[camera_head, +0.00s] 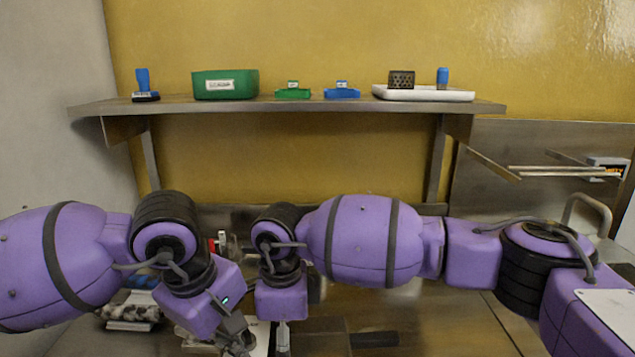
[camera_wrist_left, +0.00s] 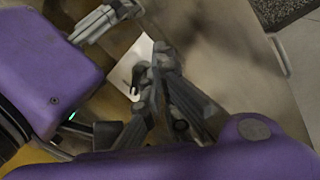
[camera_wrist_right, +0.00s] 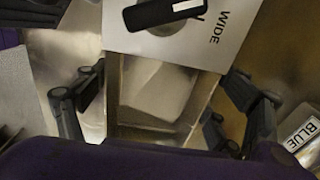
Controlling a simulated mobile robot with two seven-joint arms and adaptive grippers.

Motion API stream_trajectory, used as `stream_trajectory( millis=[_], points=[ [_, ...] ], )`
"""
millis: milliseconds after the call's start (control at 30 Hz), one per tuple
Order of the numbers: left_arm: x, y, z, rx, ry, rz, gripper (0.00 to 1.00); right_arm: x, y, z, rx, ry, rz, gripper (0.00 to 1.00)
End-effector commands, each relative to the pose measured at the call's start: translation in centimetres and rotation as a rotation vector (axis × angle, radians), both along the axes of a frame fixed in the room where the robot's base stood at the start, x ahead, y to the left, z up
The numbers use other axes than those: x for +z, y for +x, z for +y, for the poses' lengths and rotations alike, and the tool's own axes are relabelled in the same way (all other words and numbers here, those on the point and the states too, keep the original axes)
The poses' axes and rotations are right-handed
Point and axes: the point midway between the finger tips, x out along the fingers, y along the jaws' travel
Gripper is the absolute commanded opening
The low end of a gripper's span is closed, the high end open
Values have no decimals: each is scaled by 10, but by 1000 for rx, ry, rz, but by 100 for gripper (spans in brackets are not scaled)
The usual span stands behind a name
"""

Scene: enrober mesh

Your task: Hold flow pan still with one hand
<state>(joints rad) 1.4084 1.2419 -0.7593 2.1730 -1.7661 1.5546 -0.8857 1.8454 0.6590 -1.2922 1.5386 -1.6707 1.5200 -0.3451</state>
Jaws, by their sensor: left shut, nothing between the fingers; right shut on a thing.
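A shiny metal pan (camera_wrist_right: 160,92), which I take for the flow pan, lies between the spread fingers of my right gripper (camera_wrist_right: 162,95) in the right wrist view. The fingers stand at its two sides, shut on it. A white card (camera_wrist_right: 222,18) marked "WIDE", with a black handle-like piece on it, adjoins the pan's upper end. My left gripper (camera_wrist_left: 160,62) is shut and empty, close by a white card (camera_wrist_left: 133,72) in the left wrist view. In the head view my left gripper (camera_head: 238,345) and right gripper (camera_head: 283,338) are close together; my arms hide most of the pan.
A back shelf (camera_head: 290,104) holds a blue-handled tool (camera_head: 143,80), a green bin (camera_head: 225,85), small green (camera_head: 292,94) and blue (camera_head: 342,94) trays and a white tray (camera_head: 425,96). A label "BLUE" (camera_wrist_right: 300,135) is beside my right gripper. A dark bar (camera_head: 375,340) lies on the bench.

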Motion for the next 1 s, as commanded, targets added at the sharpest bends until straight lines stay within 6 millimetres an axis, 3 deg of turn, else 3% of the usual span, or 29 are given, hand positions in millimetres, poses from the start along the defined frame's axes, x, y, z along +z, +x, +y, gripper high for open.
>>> stream_trajectory(
  millis=[1000],
  points=[
    [1, 9, -3, 1, -1, -1, 0, 1, 0, 0, 0, 1, -1, 44]
  ],
)
